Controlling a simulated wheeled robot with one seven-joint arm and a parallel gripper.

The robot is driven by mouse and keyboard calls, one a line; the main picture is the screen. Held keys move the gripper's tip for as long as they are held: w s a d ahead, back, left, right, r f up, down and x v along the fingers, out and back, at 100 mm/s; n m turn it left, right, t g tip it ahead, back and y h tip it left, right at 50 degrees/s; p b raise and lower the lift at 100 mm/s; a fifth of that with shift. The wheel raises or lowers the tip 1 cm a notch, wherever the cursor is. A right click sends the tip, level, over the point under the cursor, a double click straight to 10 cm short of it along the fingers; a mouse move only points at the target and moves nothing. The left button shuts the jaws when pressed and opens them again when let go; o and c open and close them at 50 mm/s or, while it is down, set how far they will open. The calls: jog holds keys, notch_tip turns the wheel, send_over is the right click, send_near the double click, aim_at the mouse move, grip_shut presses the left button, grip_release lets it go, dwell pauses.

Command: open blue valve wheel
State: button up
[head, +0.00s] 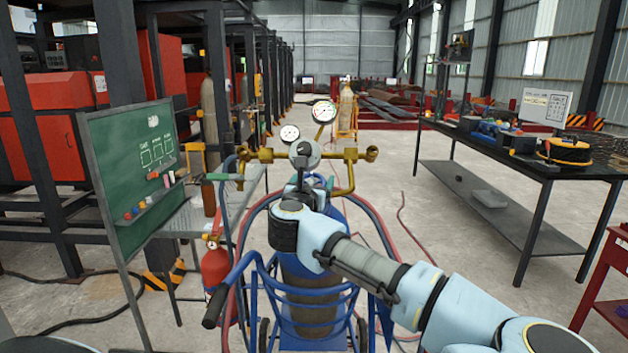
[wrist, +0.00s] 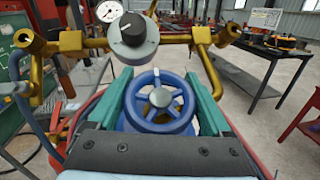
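The blue valve wheel (wrist: 160,98) is a round spoked handwheel in the middle of the wrist view. My gripper (wrist: 160,82) has its two teal fingers spread, one on each side of the wheel. The fingers reach along the wheel's left and right edges; I cannot tell whether they touch the rim. In the head view my gripper (head: 302,180) is over the top of the blue gas cylinder (head: 312,260), and my wrist hides most of the wheel there.
A brass regulator (head: 305,155) with a grey knob and two gauges stands just beyond the wheel. Hoses loop around the blue cylinder cart (head: 262,268). A green chalkboard (head: 135,165) stands left, and a black worktable (head: 515,160) stands right. The floor between is mostly open.

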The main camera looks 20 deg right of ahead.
jog(key=c, duration=0.7)
